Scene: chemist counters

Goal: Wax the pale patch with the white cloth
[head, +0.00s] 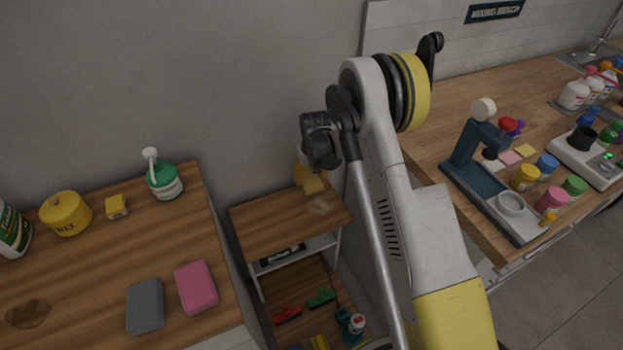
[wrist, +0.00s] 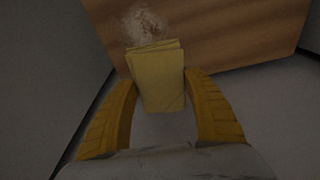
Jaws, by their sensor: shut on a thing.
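My gripper (head: 309,172) is over the small wooden stand between the counters, pointing down. In the wrist view my gripper (wrist: 160,80) is shut on a folded yellow cloth (wrist: 160,88); the same cloth shows in the head view (head: 315,186). It looks yellow, and I see no white cloth. The pale patch (wrist: 143,22) is a whitish smudge on the wooden top, just beyond the cloth's far edge in the wrist view. It also shows faintly in the head view (head: 320,207). Whether the cloth touches the wood is unclear.
The left counter holds a yellow wax pot (head: 66,213), small yellow block (head: 116,207), green bottle (head: 164,182), grey sponge (head: 145,306), pink sponge (head: 196,287) and dark stain (head: 28,314). The wall is close behind the stand (head: 268,219). The mixing bench (head: 450,87) at right is crowded.

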